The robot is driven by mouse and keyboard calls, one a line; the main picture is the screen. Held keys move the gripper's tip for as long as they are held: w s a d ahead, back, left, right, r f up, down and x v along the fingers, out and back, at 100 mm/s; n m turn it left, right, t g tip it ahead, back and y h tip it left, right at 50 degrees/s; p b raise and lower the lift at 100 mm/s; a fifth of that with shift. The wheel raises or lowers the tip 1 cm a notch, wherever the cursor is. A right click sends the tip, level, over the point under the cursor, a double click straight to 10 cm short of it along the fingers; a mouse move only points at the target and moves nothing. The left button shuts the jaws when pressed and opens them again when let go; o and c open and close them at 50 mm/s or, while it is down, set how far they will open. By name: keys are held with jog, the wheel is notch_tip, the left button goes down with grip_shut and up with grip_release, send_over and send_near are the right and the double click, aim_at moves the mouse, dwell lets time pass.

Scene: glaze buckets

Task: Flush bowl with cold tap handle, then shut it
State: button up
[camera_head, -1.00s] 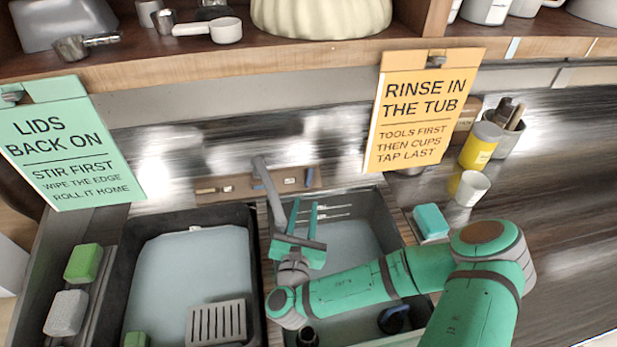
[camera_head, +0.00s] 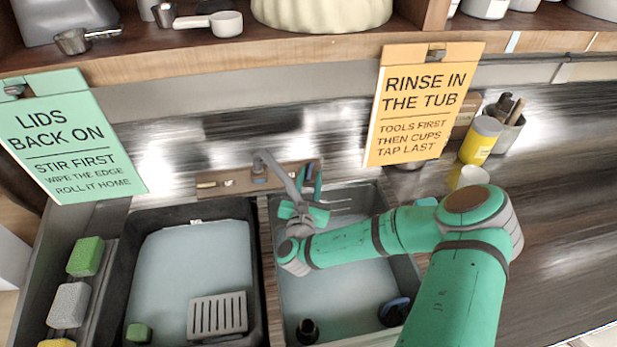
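The tap has a grey spout (camera_head: 275,172) on a wooden back strip (camera_head: 240,182) behind two basins. One small handle (camera_head: 212,184) shows on the strip left of the spout. The place of the handle right of the spout is covered by my gripper (camera_head: 313,178). My gripper's teal fingers point up at that place, just right of the spout; whether they touch or grip a handle cannot be told. The right basin (camera_head: 384,215) holds pale water, a dark upright cup-like thing (camera_head: 307,331) and a dark blue round thing (camera_head: 394,312). No running stream is visible.
The left basin (camera_head: 125,270) holds pale water, a grey slotted rack (camera_head: 217,316) and a green block (camera_head: 138,333). Sponges (camera_head: 85,256) line the left edge. A yellow jar (camera_head: 480,140) and white cup (camera_head: 472,176) stand right. An orange sign (camera_head: 425,105) hangs behind.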

jog(key=shift+w+a+r, duration=0.1)
jog(key=shift+w+r, duration=0.05)
jog(key=shift+r, duration=0.25)
grip_shut()
jog(key=n+y, duration=0.1)
jog(key=n, duration=0.1)
jog(key=n+y, duration=0.1)
jog(key=y, duration=0.1)
jog(key=d+n+y, duration=0.1)
jog(key=n+y, duration=0.1)
jog(key=shift+w+n+t, duration=0.1)
jog(key=shift+n+t, duration=0.2)
jog(key=shift+a+n+y, duration=0.15)
jog(key=shift+n+y, duration=0.25)
jog(key=shift+y, duration=0.1)
jog(key=shift+f, duration=0.2)
jog(key=shift+s, duration=0.2)
grip_release()
